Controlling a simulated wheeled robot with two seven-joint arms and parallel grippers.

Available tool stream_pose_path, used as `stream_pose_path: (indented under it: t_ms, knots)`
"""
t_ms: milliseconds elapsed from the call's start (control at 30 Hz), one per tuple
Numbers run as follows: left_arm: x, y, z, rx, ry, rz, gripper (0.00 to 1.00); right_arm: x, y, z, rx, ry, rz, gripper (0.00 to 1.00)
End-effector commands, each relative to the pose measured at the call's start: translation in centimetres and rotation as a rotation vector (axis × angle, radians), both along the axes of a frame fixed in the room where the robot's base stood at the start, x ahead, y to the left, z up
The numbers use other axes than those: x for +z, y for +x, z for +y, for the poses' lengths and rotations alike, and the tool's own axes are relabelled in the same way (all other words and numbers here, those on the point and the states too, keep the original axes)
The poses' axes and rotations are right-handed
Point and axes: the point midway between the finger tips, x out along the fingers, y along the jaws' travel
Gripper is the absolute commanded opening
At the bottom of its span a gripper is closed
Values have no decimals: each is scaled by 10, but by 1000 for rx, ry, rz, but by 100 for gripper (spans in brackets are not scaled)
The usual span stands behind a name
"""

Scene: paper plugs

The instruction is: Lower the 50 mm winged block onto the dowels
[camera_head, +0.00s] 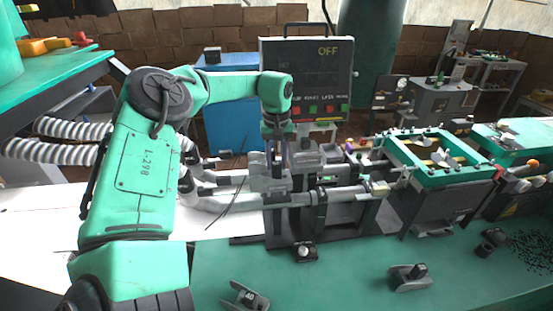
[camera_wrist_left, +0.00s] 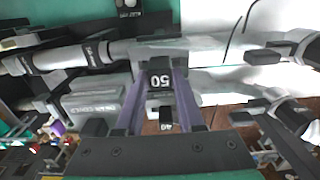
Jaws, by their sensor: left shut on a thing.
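My left gripper (camera_head: 277,158) points down over the grey machine with horizontal rods. In the left wrist view its two purple-grey fingers (camera_wrist_left: 160,95) are shut on the dark 50 mm winged block (camera_wrist_left: 160,80), whose white "50" label faces the camera. In the head view the block (camera_head: 279,178) is mostly hidden among the fingers and grey machine parts. The dowels cannot be made out beneath it, and I cannot tell whether the block touches them. My right gripper is not in view.
A grey winged block with a white number (camera_head: 246,297) and another grey block (camera_head: 410,277) lie on the green table (camera_head: 330,285). A control panel (camera_head: 306,75) reading OFF stands behind the machine. A green-framed unit (camera_head: 432,180) stands at right.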

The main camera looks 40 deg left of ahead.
Motion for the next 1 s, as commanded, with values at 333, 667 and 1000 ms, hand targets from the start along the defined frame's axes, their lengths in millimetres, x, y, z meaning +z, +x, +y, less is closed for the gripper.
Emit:
stream_pose_path:
  t_ms: [333, 667, 1000]
  knots:
    - [0, 0, 0, 0, 0, -2, 0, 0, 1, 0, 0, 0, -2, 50]
    - [0, 0, 0, 0, 0, -2, 0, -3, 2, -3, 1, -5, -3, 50]
    - [-1, 0, 0, 0, 0, -2, 0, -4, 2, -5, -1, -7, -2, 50]
